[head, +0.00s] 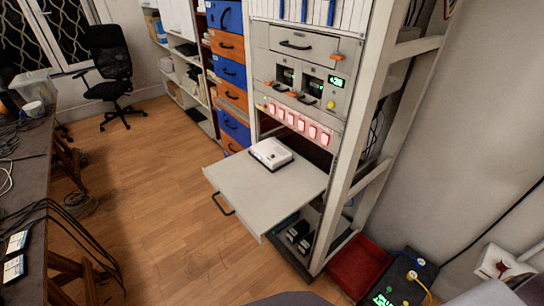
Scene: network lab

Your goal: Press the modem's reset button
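A small white box with a dark base, which looks like the modem (271,153), lies flat on the pulled-out grey shelf (262,198) of the equipment rack. It sits towards the shelf's back left, close to the rack opening. Its reset button is too small to make out. Neither of my grippers shows in the head view.
The rack (351,150) has a row of red-lit switches (300,124) above the shelf. A red bin (358,267) and a dark device with cables (398,283) stand at lower right. A cluttered table (30,190) is at left. Wooden floor (165,200) between is mostly clear.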

